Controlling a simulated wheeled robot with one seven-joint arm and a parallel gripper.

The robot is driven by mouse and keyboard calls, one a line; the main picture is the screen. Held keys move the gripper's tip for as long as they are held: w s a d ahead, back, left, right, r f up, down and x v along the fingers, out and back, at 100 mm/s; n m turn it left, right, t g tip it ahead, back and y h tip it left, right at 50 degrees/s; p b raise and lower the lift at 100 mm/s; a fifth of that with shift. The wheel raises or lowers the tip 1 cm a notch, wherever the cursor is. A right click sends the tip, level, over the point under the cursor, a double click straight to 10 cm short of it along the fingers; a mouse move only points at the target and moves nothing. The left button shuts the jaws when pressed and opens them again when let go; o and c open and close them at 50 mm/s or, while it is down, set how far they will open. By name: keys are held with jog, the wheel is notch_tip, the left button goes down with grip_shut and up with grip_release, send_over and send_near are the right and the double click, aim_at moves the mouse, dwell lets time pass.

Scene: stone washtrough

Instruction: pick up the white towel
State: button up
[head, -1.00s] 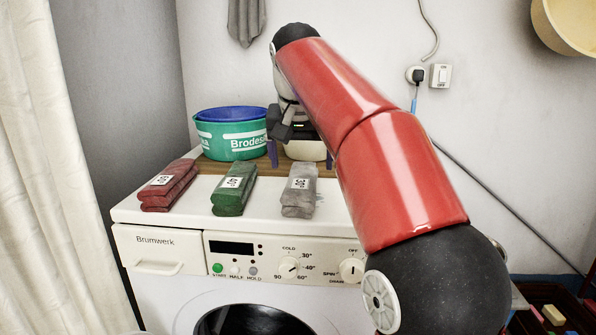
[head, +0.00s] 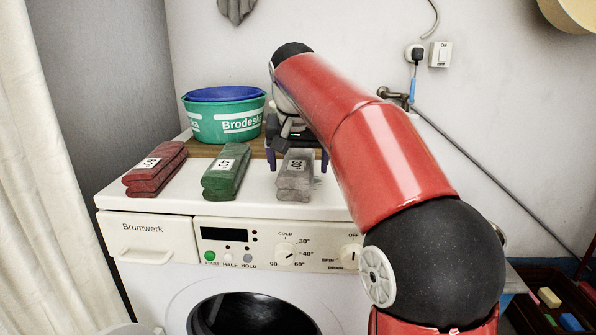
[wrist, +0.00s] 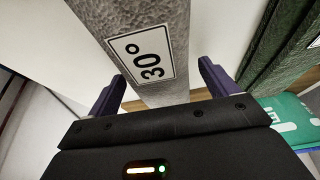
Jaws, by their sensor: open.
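Three folded towels lie in a row on the washing machine's top: a red one (head: 154,172), a green one (head: 226,172) and a pale grey one (head: 294,184). The pale grey one is the lightest and bears a "30°" label; no purer white towel shows. My gripper (head: 297,158) is at the back end of the pale grey towel, its purple fingers apart. In the wrist view the open fingers (wrist: 160,88) stand either side of this towel (wrist: 125,18), with its label in front of them. I cannot tell the height of the fingertips over the top.
A wooden board (head: 255,148) lies behind the towels, with a green tub (head: 222,122) and a blue basin (head: 224,93) on it. The green towel (wrist: 280,45) is close beside my gripper. A wall tap (head: 395,96) is at the back right.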

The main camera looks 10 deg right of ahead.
jog(key=c, duration=1.2)
jog(key=shift+o, duration=0.2)
jog(key=shift+r, duration=0.1)
